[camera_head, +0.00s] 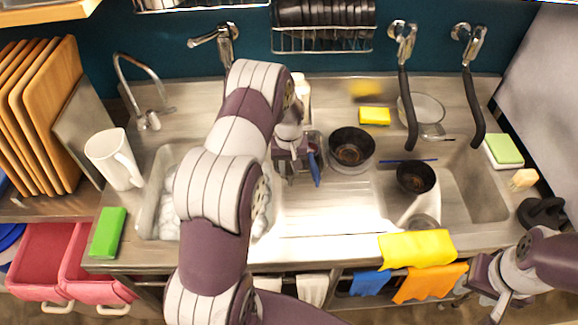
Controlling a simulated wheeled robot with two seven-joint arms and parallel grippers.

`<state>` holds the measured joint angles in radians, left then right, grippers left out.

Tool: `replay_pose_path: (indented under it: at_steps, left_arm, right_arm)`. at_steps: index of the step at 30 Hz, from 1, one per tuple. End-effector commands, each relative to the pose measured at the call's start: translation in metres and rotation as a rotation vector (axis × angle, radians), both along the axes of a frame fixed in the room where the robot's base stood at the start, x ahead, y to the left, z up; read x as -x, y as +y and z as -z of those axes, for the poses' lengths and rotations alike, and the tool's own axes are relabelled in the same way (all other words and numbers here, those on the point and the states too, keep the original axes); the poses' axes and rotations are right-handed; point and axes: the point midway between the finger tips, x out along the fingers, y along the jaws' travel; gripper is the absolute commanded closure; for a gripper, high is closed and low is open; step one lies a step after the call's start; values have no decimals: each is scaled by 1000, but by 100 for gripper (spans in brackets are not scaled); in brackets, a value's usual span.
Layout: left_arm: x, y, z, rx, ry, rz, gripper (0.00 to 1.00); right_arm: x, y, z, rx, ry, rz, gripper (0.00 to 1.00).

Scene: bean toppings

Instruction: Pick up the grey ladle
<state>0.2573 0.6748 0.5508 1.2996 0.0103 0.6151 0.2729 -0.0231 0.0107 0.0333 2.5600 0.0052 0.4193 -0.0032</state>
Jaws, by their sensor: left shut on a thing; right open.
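My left gripper (297,166) hangs over the middle of the counter between the two basins, just left of a dark bowl (352,146). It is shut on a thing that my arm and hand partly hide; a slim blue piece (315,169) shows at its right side. I cannot make out a grey ladle for certain. A greyish utensil (433,132) with a dark end lies beside a clear bowl (425,108) behind the right basin, apart from both grippers. My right gripper (492,301) is open at the lower right, in front of the counter.
A second dark bowl (416,177) stands at the right basin. A white mug (115,159) and a green sponge (108,233) are at left. A yellow sponge (374,116) lies at the back. Tall black-handled taps (407,100) rise behind the right basin. A yellow cloth (417,249) hangs over the front edge.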

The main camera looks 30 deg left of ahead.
Motion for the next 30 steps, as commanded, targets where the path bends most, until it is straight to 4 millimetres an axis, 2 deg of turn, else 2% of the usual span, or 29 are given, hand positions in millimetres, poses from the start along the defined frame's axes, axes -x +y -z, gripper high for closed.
replay_pose_path:
  at_steps: [5,15,19,24,30]
  left_arm:
    - [-1,0,-27,-1,-6,0,100]
    - [-13,-80,-75,-1,-5,5,100]
    - [-17,-102,-90,-1,-3,3,100]
    - [-18,-115,-100,0,-2,1,100]
    - [-18,-116,-101,-1,-1,0,100]
  right_arm:
    - [0,0,18,0,0,0,57]
    - [0,0,46,0,0,0,57]
    - [0,0,51,0,0,0,57]
    - [0,0,52,0,0,0,57]
    - [0,0,52,0,0,0,57]
